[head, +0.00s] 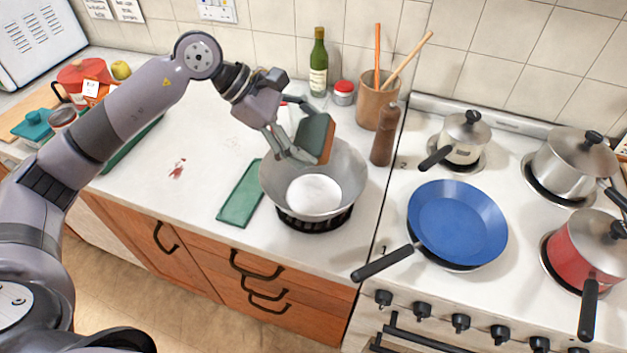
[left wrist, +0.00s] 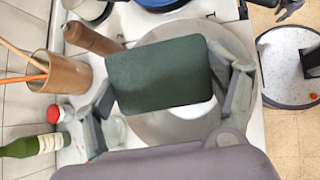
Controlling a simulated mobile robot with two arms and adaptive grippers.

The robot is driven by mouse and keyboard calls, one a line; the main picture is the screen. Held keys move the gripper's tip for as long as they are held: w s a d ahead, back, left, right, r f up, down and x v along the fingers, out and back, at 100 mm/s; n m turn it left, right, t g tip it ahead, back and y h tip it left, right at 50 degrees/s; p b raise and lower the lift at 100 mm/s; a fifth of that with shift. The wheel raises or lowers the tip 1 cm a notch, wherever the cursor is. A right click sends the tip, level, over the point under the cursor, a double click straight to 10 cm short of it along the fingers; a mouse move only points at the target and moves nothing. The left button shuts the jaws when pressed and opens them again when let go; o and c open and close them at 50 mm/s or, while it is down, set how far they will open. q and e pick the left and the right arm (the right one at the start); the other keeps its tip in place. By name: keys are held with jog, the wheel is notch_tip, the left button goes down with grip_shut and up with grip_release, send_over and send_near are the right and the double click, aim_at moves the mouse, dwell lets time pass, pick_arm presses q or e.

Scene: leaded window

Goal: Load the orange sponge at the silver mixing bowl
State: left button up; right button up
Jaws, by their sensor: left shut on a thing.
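My left gripper (head: 300,140) is shut on the orange sponge (head: 328,145), which has a broad dark green face and an orange side. The sponge is tilted and held above the back part of the silver mixing bowl (head: 348,185). In the left wrist view, the sponge's green face (left wrist: 160,76) lies between the fingers, with the bowl (left wrist: 150,128) behind it. The bowl stands upright on a dark round base on the counter. Its visible inside holds nothing but a pale bright bottom.
A green flat mat (head: 240,193) lies left of the bowl. A brown pepper mill (head: 385,135), utensil pot (head: 376,103), red-lidded jar (head: 344,92) and green bottle (head: 318,65) stand behind it. A blue pan (head: 457,222) sits on the stove at right. The left counter has clear room.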

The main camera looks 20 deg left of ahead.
aim_at(322, 129)
pick_arm(q)
jog(key=shift+r+p, duration=0.85)
jog(key=shift+r, duration=1.25)
jog(key=shift+f, duration=0.1)
